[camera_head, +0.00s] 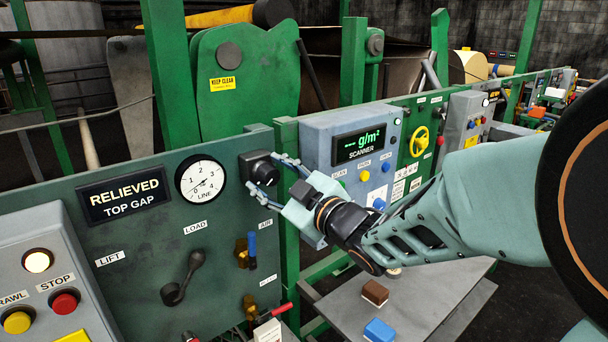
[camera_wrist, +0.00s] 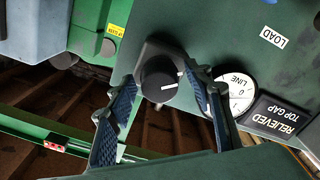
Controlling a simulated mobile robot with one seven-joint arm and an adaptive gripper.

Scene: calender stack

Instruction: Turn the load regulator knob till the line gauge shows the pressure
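The black load regulator knob (camera_head: 262,168) sits on a dark square plate on the green panel, right of the line gauge. The gauge is partly hidden by a finger in the wrist view (camera_wrist: 238,92). My gripper (camera_head: 264,173) is open, with one finger on each side of the knob. In the wrist view my gripper (camera_wrist: 164,82) shows gaps beside the knob; contact is not visible.
A "RELIEVED TOP GAP" sign (camera_head: 124,195) is left of the gauge. A crank lever (camera_head: 183,280) and a blue-handled air valve (camera_head: 251,250) are below. The grey scanner box (camera_head: 318,135) stands close right of the gripper. A table (camera_head: 440,290) holds small blocks.

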